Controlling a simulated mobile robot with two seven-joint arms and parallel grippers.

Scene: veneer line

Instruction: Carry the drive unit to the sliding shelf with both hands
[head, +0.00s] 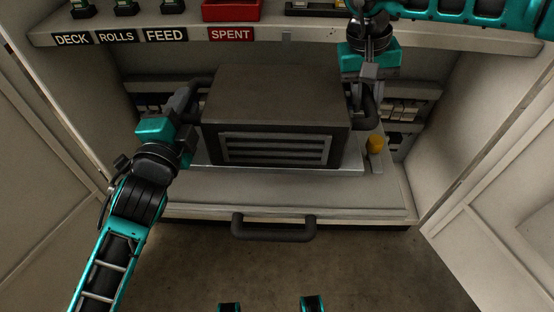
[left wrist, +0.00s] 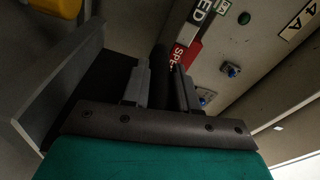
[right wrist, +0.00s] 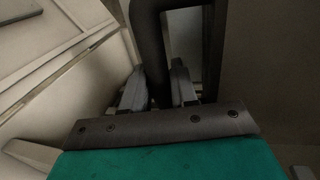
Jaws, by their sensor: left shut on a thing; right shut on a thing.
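The drive unit (head: 272,105) is a dark brown-grey box with a louvred front grille and a black handle on each side. It sits on or just over a light plate on the sliding shelf (head: 200,200); I cannot tell whether it touches. My left gripper (head: 186,104) is shut on its left handle, and the jaws show around the dark bar in the left wrist view (left wrist: 162,85). My right gripper (head: 362,92) is shut on its right handle (right wrist: 150,40), which shows between the jaws in the right wrist view. The shelf's front has a black pull handle (head: 273,233).
An upper ledge (head: 300,37) with labels DECK, ROLLS, FEED and SPENT runs above the unit, with a red bin (head: 232,9) on it. A yellow knob (head: 376,144) stands right of the unit. Cabinet walls or doors flank both sides. Bare floor (head: 180,265) lies in front.

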